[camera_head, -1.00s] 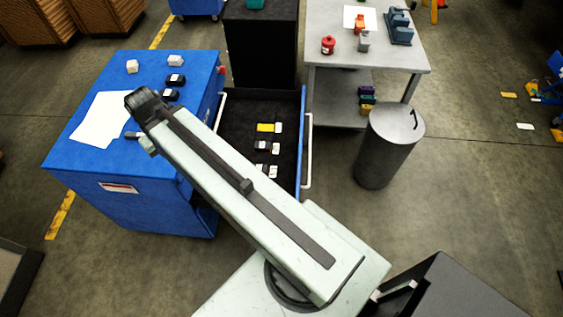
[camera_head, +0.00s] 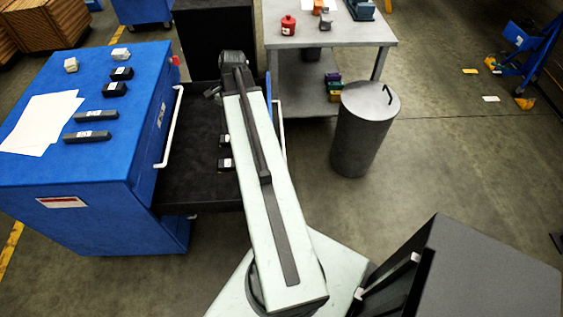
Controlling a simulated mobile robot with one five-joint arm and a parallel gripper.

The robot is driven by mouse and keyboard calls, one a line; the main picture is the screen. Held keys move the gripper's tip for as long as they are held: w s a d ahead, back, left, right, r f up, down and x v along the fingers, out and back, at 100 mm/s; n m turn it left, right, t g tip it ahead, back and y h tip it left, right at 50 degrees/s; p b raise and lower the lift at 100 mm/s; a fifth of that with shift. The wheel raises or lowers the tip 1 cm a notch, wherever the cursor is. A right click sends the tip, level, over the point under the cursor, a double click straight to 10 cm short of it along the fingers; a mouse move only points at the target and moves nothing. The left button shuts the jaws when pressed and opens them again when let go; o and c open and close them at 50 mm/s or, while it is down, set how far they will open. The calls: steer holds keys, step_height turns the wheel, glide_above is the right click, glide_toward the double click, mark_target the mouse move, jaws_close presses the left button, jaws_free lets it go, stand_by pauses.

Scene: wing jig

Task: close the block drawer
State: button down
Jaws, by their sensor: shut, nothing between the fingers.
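The block drawer (camera_head: 190,178) stands pulled out to the right from the blue cabinet (camera_head: 125,205). It has a dark lining. Two black blocks with white labels (camera_head: 226,165) show inside, and my arm hides much of the rest. A strip of the drawer's blue front panel shows right of my arm, with part of its white handle (camera_head: 281,118). My arm reaches over the drawer, its far end above the drawer's back part.
White sheets (camera_head: 35,125) and several small blocks lie on the cabinet top. A grey table (camera_head: 335,33) and a grey cylindrical bin (camera_head: 362,135) stand right of the drawer. A black cabinet (camera_head: 215,35) stands behind it. Open floor lies right of the bin.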

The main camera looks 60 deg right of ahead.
steer(key=s+d+f+m+t+b, duration=0.1)
steer(key=s+d+f+m+b, duration=0.4)
steer(key=s+d, duration=0.45)
steer(key=s+d+f+m+t+b, duration=0.1)
steer(key=s+d+f+m+b, duration=0.2)
steer(key=s+d+f+m, duration=0.5)
steer(key=w+a+f+n+b, duration=0.1)
steer(key=w+a+f+b, duration=0.2)
steer(key=b, duration=0.6)
steer(key=shift+w+f+n, duration=0.4)
steer(key=shift+w+f, duration=0.55)
steer(key=shift+f, duration=0.85)
steer(key=shift+a, duration=0.1)
